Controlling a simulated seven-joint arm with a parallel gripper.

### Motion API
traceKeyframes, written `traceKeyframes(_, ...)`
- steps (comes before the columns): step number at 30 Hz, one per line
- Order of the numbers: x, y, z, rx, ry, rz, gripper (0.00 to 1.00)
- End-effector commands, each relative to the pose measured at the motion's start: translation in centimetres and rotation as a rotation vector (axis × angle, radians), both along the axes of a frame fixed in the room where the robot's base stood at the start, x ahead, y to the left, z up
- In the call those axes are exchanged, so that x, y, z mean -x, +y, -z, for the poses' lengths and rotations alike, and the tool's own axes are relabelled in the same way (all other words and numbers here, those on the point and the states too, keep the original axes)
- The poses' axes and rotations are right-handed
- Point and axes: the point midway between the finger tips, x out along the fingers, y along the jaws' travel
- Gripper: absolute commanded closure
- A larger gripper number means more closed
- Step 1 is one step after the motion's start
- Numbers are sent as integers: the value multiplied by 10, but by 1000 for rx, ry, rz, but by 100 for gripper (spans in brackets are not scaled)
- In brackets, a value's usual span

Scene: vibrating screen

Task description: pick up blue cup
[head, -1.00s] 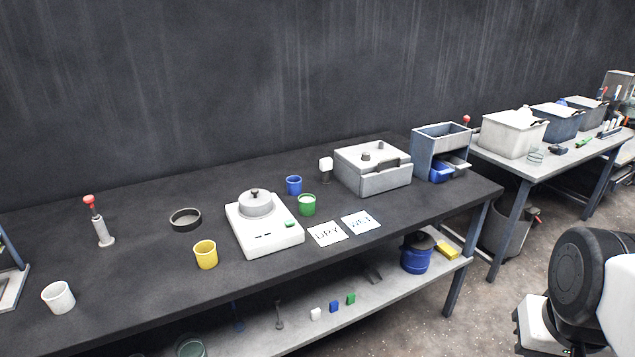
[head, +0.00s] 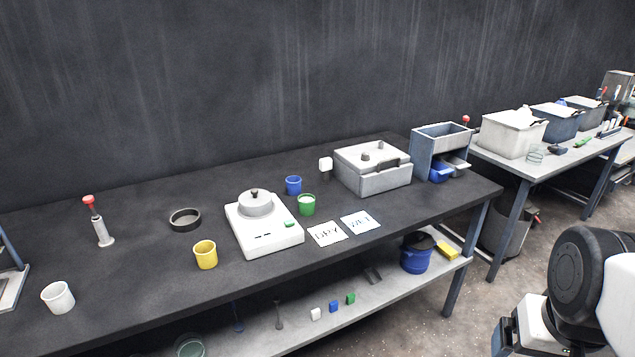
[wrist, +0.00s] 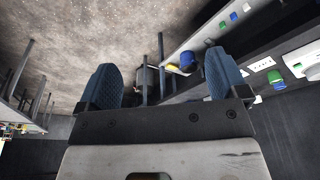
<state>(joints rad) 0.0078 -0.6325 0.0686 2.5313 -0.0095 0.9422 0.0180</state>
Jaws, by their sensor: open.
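The blue cup (head: 293,185) stands upright on the dark bench in the head view, behind the green cup (head: 307,205) and right of the white machine with a round lid (head: 265,226). My gripper (wrist: 163,88) shows in the wrist view with its two blue-grey fingers wide apart and nothing between them. It is well away from the blue cup, off the front of the bench. In the head view my arm is at the lower right, and the fingertips are not visible there.
A yellow cup (head: 205,254) and a white cup (head: 58,297) stand toward the left. A grey box (head: 372,170) and a blue-grey hopper unit (head: 440,150) stand at the bench's right. Two paper labels (head: 327,234) lie near the front edge. Open floor lies right of the bench.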

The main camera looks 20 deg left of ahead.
Motion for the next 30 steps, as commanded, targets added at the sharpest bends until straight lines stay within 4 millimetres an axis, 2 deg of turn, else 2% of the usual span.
traceKeyframes(5,-9,3,-4,-16,4,12,8)
traceKeyframes(11,-34,14,-14,-68,17,50,8)
traceKeyframes(30,-167,79,-50,-314,107,254,8)
